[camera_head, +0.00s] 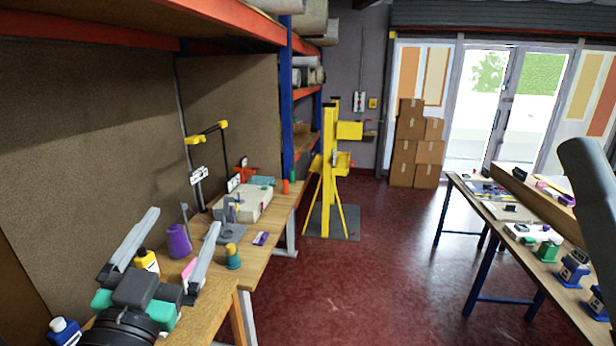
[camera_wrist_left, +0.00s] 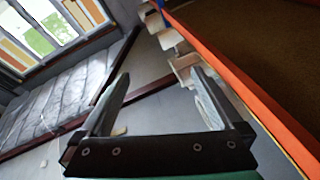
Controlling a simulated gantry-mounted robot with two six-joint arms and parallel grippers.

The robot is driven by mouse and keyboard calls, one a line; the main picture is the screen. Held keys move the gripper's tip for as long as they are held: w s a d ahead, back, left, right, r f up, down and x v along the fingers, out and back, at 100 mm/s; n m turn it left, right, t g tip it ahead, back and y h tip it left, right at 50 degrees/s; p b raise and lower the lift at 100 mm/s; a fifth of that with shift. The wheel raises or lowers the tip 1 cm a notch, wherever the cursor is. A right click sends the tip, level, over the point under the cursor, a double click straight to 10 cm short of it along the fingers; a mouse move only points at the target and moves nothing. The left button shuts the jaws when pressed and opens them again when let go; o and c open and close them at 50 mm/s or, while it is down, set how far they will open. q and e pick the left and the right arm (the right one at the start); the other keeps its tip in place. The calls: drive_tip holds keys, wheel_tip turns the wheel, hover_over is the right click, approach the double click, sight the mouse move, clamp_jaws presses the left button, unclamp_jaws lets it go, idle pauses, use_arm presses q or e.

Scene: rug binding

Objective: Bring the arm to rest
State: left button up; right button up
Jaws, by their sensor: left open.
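My left gripper (camera_head: 172,250) is in the lower left of the head view, above the left workbench (camera_head: 222,284). Its two grey fingers are spread wide with nothing between them. In the left wrist view the same gripper (camera_wrist_left: 165,90) is open and empty, and the picture is tilted, with shelving and windows beyond the fingers. At the right edge of the head view a dark grey link of my own arm shows. My right gripper's fingers are not visible.
A purple container (camera_head: 179,241), a yellow bottle (camera_head: 147,261) and a teal-orange bottle (camera_head: 233,256) stand close around the left gripper. A yellow stand (camera_head: 329,170) and stacked boxes (camera_head: 415,150) are behind. A second table (camera_head: 470,205) holds several items. The red floor between is clear.

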use_arm(q)
drive_tip(key=s+r+n+t+h, duration=0.1)
drive_tip(key=s+r+n+t, duration=0.35)
drive_tip(key=s+r, duration=1.2)
wheel_tip(320, 180, up, 23)
drive_tip(key=m+t+p, duration=0.1)
drive_tip(key=p, duration=2.3)
drive_tip(key=shift+s+d+m+t, duration=0.25)
drive_tip(key=shift+m+t, duration=0.1)
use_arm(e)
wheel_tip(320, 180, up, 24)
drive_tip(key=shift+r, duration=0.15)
